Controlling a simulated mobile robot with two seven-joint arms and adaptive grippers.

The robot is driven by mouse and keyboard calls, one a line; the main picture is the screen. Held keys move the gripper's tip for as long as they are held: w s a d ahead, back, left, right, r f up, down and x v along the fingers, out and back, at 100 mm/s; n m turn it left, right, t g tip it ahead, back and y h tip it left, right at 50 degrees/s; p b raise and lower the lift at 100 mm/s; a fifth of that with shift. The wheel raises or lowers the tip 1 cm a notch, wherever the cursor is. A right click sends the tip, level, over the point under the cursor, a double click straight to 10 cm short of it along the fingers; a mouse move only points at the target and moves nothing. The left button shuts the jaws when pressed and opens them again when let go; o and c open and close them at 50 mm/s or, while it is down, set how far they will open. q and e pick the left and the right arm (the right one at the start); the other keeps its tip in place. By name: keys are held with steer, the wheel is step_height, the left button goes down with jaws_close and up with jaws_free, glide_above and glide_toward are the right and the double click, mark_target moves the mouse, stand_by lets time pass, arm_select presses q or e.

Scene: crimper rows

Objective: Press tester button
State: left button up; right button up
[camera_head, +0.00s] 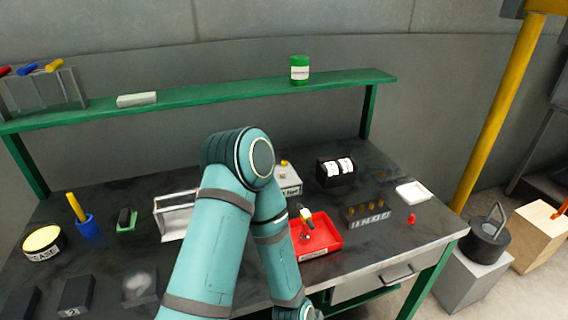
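A light grey box (289,181) with dark lettering on its front stands at the middle of the bench, just right of my teal arm's elbow. It appears to be the tester. A small yellow knob, probably the button (284,163), sits on its top. The elbow and forearm hide the box's left part. The arm rises from the bottom edge, bends beside the box and runs back down out of the frame. Neither of my grippers is in view.
A red tray (328,240) with a small tool lies right of the forearm. A black holder with white rolls (336,172) stands behind it. A wire-frame stand (174,222) is left of the arm. A green shelf (210,96) spans the back.

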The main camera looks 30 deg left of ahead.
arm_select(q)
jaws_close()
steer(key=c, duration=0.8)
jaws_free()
